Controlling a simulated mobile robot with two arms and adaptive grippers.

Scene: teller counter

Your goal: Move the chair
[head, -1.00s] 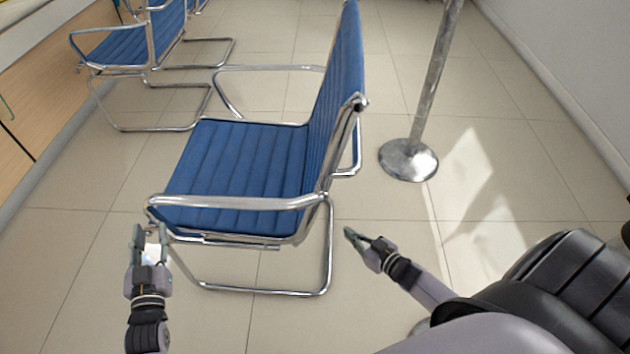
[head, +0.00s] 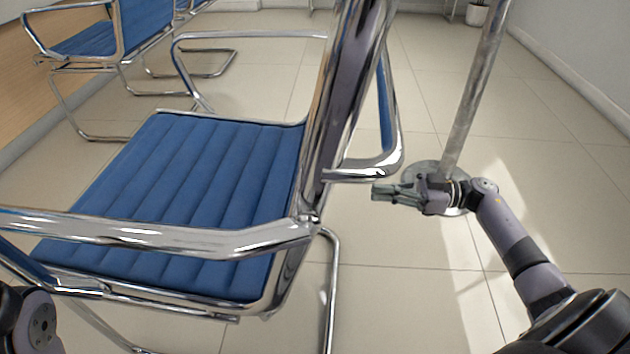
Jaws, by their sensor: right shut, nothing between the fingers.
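The chair (head: 190,175) has a blue ribbed seat and backrest and a chrome tube frame with armrests. It fills the left and middle of the head view, upright on the floor, its backrest to the right. My right gripper (head: 376,192) is shut and empty. It is just right of the backrest, below the rear end of the far armrest, and appears apart from the frame. Of my left arm only a part shows at the bottom left corner; its gripper is out of view.
More blue chairs (head: 85,45) stand at the upper left along a wooden counter (head: 25,85). A metal post (head: 474,90) on a round base stands right behind my right gripper. A wall (head: 590,50) runs along the right. Tiled floor between is clear.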

